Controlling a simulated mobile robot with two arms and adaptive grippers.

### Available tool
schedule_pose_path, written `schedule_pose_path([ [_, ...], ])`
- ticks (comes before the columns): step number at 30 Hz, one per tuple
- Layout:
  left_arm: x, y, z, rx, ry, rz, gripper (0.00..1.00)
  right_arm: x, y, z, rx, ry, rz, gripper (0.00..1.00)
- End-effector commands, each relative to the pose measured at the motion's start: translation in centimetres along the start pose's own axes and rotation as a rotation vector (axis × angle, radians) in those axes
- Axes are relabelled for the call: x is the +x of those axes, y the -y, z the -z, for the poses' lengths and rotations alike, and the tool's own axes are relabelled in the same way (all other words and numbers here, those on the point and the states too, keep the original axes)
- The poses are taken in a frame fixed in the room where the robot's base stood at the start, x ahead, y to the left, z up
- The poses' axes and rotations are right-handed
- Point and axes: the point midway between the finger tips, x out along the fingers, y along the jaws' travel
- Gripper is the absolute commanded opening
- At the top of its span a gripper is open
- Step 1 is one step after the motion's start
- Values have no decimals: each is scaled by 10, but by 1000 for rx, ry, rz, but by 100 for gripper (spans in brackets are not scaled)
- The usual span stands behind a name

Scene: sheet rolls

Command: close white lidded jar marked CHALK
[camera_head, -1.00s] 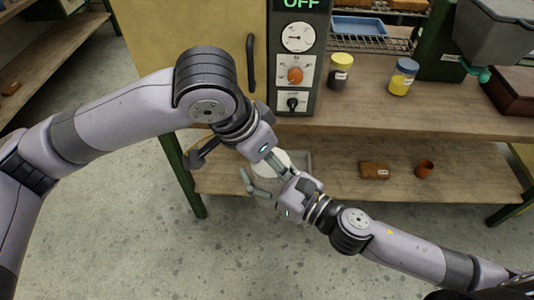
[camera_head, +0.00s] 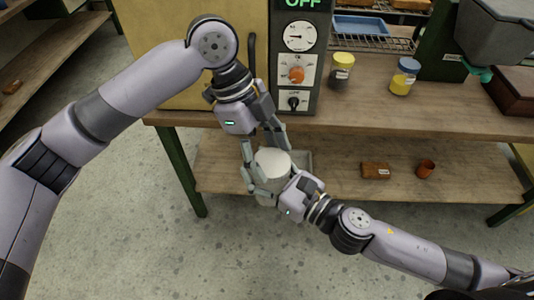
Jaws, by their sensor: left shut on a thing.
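The white jar (camera_head: 274,181) is at the centre of the head view, in front of the lower shelf, with its round white top (camera_head: 272,159) facing up. My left gripper (camera_head: 262,156) comes down from above and is shut on the jar's lid, one finger on each side. My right gripper (camera_head: 268,182) comes in from the lower right, with its fingers closed around the jar's body. The fingers cover much of the jar. The CHALK marking is not visible, and the seam between lid and body is hidden.
A grey tray (camera_head: 304,161) lies behind the jar on the lower shelf (camera_head: 335,165), with a brown block (camera_head: 375,171) and a small orange-brown cup (camera_head: 425,168) to the right. Above, a yellow-lidded jar (camera_head: 342,70) and a blue-lidded jar (camera_head: 404,76) stand on the bench (camera_head: 430,115).

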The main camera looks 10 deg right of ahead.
Motion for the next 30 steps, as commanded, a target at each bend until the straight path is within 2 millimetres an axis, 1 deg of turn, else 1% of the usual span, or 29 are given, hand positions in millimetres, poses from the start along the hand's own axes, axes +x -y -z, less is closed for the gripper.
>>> schedule_pose_path([
  [12, 0, 8, 3, 777, 12, -328, 45, 0, 0, 0, -2, 0, -1, 0],
  [17, 0, 9, 4, 1084, 24, -459, 45, 0, -1, 0, -1, 0, -2, 0],
  [24, 3, 10, 8, 1560, 30, -659, 45, 0, -1, 0, 0, 0, -2, 0],
  [28, 4, 9, 10, 1774, 29, -747, 45, 0, -1, 0, 0, 0, -3, 0],
  [30, 4, 9, 9, 1783, 26, -748, 45, 0, -1, 0, 1, 0, -3, 0],
])
